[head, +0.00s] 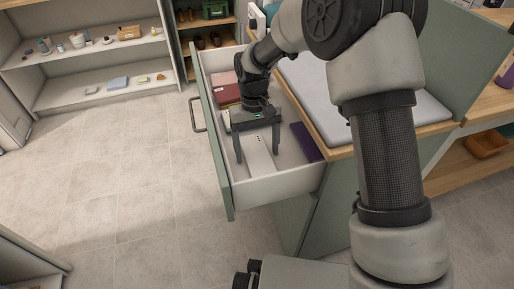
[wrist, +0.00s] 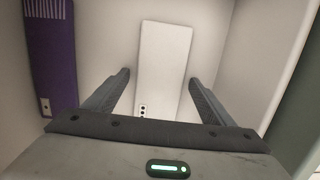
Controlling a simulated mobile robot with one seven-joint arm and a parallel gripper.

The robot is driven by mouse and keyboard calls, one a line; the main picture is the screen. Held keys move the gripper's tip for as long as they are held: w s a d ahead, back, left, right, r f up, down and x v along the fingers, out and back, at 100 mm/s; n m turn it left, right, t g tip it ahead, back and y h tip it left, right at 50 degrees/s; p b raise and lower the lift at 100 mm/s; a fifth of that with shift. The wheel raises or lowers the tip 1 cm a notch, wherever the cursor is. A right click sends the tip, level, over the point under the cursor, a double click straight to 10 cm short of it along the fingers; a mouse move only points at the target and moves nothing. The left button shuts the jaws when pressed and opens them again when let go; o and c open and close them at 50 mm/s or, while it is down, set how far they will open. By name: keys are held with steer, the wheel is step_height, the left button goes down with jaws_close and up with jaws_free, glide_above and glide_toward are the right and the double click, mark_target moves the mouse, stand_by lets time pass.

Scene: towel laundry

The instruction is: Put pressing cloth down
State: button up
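A flat white rectangular piece with three dark dots near one end, which looks like the pressing cloth (wrist: 164,62), lies on the drawer floor. It also shows in the head view (head: 261,158). My gripper (head: 258,154) is inside the open drawer (head: 284,185), pointing down above the white piece. Its fingers are spread wide, one on each side of the piece in the wrist view (wrist: 160,80), with nothing held between them. A purple folded cloth (wrist: 50,55) lies at one side of the drawer, at the right in the head view (head: 306,142).
A maroon folded cloth (head: 226,95) lies toward the back of the drawer. The drawer walls are close around my gripper. A padded grey board (head: 318,98) lies on the counter at right. White shelves (head: 100,85) stand at the left. The tiled floor (head: 120,190) is clear.

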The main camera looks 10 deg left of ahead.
mark_target(256, 149)
steer(key=shift+r, duration=0.1)
step_height(256, 149, up, 12)
steer(key=w+p, duration=0.1)
steer(key=p, duration=0.2)
steer(key=shift+w+a+p, duration=0.3)
steer(key=shift+a+p, duration=0.05)
steer(key=shift+a, duration=0.05)
steer(key=shift+r, duration=0.1)
